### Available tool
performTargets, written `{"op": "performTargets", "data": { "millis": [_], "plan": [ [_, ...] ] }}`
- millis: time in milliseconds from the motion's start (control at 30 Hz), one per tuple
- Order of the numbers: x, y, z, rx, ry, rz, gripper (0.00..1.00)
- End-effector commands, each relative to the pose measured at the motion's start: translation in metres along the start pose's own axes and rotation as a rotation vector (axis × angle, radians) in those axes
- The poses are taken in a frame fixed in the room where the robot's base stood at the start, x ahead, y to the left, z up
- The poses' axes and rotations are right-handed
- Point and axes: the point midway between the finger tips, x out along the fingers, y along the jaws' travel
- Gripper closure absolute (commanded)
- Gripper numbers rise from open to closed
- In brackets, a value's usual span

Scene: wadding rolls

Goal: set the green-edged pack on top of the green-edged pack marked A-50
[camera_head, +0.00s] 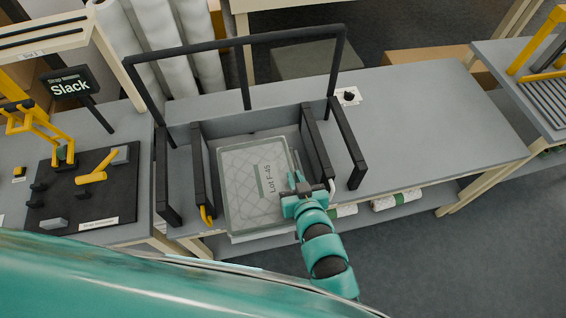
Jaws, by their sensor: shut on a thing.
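A pale quilted pack (240,205) with greenish edges and a green band marked "Lot F-45" lies flat between the dark upright side plates of a press-like frame on the grey table. My gripper (297,179) is at the pack's right edge and is shut on it. The fingertips are small and partly hard to make out here. No marking A-50 is readable anywhere in view. Whatever lies under the pack is hidden.
A black bar frame (240,41) arches over the pack, with side plates (315,140) close to my gripper. The grey table (430,110) is mostly clear to the right. A "Slack" sign (70,83) and a black mat with yellow tools (85,195) are left. White rolls (160,30) stand behind.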

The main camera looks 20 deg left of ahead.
Motion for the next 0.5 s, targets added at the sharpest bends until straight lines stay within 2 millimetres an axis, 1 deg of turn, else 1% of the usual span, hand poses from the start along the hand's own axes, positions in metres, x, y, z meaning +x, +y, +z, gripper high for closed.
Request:
{"op": "performTargets", "data": {
  "millis": [33,100,500],
  "plan": [
    [0.011,0.002,0.008,0.0,0.003,0.002,1.0],
    [0.02,0.003,0.007,0.0,0.005,0.001,1.0],
    [0.064,0.008,0.008,-0.001,0.0,0.0,1.0]
  ]
}}
